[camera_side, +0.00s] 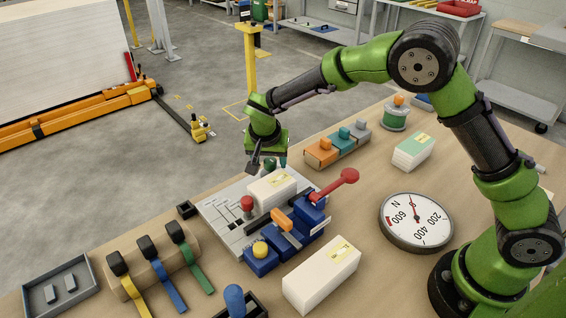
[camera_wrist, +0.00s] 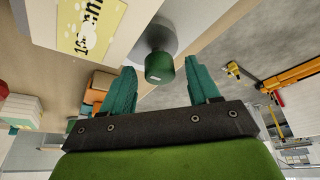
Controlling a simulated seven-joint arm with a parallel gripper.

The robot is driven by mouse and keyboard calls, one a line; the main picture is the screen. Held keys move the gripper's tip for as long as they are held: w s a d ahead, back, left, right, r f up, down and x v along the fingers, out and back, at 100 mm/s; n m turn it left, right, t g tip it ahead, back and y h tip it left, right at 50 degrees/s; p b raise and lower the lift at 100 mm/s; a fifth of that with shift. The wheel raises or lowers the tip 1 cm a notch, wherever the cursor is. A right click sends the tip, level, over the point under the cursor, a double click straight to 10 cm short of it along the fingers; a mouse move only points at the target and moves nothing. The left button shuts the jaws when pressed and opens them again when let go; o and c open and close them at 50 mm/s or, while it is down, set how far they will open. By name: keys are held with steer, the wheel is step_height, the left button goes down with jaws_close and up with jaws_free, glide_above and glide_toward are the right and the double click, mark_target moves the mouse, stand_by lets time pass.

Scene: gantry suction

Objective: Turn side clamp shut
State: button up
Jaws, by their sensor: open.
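A grey fixture plate (camera_side: 222,222) holds a white block (camera_side: 272,188) with a yellow label, which also shows in the wrist view (camera_wrist: 125,30). A dark green knob (camera_wrist: 158,67) on a round grey base (camera_wrist: 156,38) stands beside the block's far end. A red knob (camera_side: 247,203) is at the block's left, and a blue clamp body (camera_side: 290,240) with a red-balled lever (camera_side: 347,177) and an orange handle (camera_side: 282,219) is in front. I cannot tell for certain which is the side clamp. My gripper (camera_wrist: 161,66) is open, its teal fingers either side of the green knob; contact is unclear.
A round dial gauge (camera_side: 416,220) and a loose white block (camera_side: 322,274) lie nearer my base. Colour-handled tools (camera_side: 160,270) lie on a rack at the left, beside a grey tray (camera_side: 60,290). An orange, teal and grey block row (camera_side: 337,147) stands behind right.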

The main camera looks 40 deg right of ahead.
steer(key=v, duration=1.7)
steer(key=s+d+n+t+y, duration=0.1)
steer(key=s+d+n+y, duration=0.2)
steer(key=s, duration=0.7)
steer(key=s+d+r+n+t+y, duration=0.1)
steer(key=s+d, duration=0.4)
steer(key=s, duration=0.5)
steer(key=shift+s+d+r+n+y, duration=0.4)
steer(key=shift+n+y, duration=0.5)
steer(key=shift+n, duration=0.3)
steer(key=shift+s+d+r+m+t, duration=0.35)
steer(key=shift+s+d+t, duration=0.15)
steer(key=shift+d, duration=0.1)
steer(key=shift+s+d+r+m+t, duration=0.25)
steer(key=shift+s+d+r+t, duration=0.1)
steer(key=shift+s+d+t, duration=0.2)
